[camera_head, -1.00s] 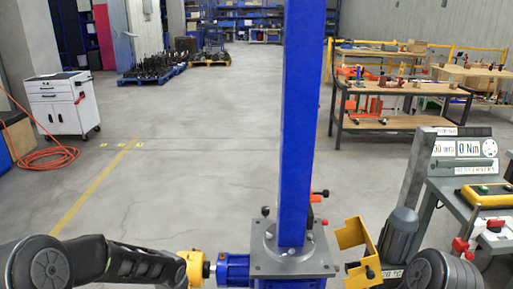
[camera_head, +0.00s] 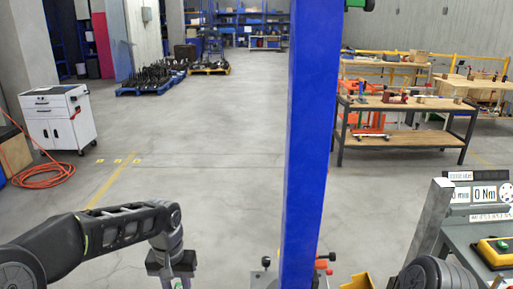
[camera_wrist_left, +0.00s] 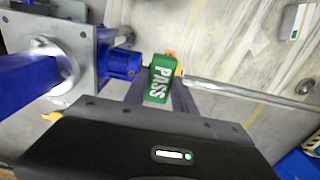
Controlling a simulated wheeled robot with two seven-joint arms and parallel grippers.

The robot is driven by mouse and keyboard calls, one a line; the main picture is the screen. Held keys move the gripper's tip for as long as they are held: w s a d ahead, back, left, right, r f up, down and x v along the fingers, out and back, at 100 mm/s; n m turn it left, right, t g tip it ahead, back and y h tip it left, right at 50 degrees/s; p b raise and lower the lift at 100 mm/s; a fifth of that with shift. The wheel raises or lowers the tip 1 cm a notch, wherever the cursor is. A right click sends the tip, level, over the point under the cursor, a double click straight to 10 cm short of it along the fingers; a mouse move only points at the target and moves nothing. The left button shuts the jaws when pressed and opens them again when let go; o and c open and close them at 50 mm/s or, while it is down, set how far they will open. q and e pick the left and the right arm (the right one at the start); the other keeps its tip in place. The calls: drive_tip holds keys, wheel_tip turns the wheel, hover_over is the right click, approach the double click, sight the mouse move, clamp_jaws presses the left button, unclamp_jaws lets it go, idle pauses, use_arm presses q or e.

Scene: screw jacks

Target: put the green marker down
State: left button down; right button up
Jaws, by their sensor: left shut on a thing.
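The green marker, a small green block lettered PASS (camera_wrist_left: 160,82), is between the fingers of my left gripper (camera_wrist_left: 163,98) in the left wrist view. My left gripper (camera_head: 173,272) is shut on it and points down at the bottom of the head view. Only a small greenish bit shows there at the frame edge. In the wrist view the marker overlaps the end of a blue cylindrical housing (camera_wrist_left: 119,62) and a silver rod (camera_wrist_left: 250,92); I cannot tell if it touches them. My right gripper is out of view.
A grey console (camera_head: 480,220) stands at right. A white cabinet (camera_head: 58,118) and orange hose (camera_head: 45,172) are at left. The floor between is clear.

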use_arm(q)
drive_tip(key=shift+w+f, duration=0.1)
drive_tip(key=shift+d+f+b, duration=0.1)
drive_tip(key=shift+d+b, duration=0.2)
drive_tip(key=shift+d, duration=0.05)
drive_tip(key=s+d+f+b, duration=0.5)
drive_tip(key=s+d, duration=0.3)
drive_tip(key=d, duration=0.1)
drive_tip(key=s+d+f+b, duration=0.5)
drive_tip(key=s+d, duration=0.3)
drive_tip(key=d, duration=0.2)
drive_tip(key=shift+b, duration=0.8)
drive_tip(key=w+p, duration=0.4)
drive_tip(key=w, duration=1.3)
drive_tip(key=shift+w, duration=0.2)
